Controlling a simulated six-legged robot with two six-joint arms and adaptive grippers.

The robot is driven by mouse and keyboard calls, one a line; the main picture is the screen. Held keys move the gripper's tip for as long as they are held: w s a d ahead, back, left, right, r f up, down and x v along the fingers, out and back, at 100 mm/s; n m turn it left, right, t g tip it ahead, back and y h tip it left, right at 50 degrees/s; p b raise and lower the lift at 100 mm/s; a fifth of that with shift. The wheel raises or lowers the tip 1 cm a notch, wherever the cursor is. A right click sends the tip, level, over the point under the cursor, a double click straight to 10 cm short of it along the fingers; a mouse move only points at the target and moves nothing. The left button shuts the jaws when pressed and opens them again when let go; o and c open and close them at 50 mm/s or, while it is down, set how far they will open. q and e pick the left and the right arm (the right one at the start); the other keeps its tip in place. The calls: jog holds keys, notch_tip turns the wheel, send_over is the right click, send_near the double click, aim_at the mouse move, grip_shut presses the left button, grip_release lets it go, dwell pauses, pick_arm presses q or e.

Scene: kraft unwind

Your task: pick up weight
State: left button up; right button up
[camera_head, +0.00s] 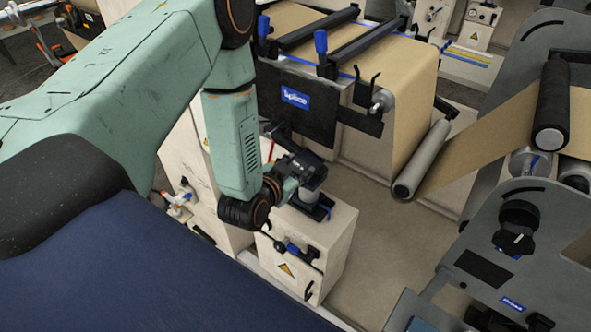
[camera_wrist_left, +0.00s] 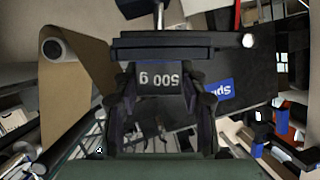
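The weight, a dark piece marked "500 g" (camera_wrist_left: 160,78), shows upside down in the left wrist view, between the two fingers of my left gripper (camera_wrist_left: 160,100). The fingers lie close along both its sides; I cannot tell whether they press on it. In the head view my left gripper (camera_head: 297,172) reaches in from the left above a pale cabinet (camera_head: 330,232). A grey cylinder (camera_head: 313,185) shows there beside the fingers, over a dark base with a blue edge (camera_head: 312,206). My gripper and wrist partly hide this spot. My right gripper is not in view.
A black splice panel with a blue label (camera_head: 295,98) stands just behind the gripper. A brown paper web (camera_head: 410,75) and a grey roller (camera_head: 422,160) are to the right. A grey machine frame (camera_head: 535,225) fills the right side. Floor is open between them.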

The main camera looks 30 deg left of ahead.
pick_arm(q)
jog(key=shift+w, duration=0.1)
jog(key=c, duration=0.3)
grip_shut()
jog(key=shift+r, duration=0.1)
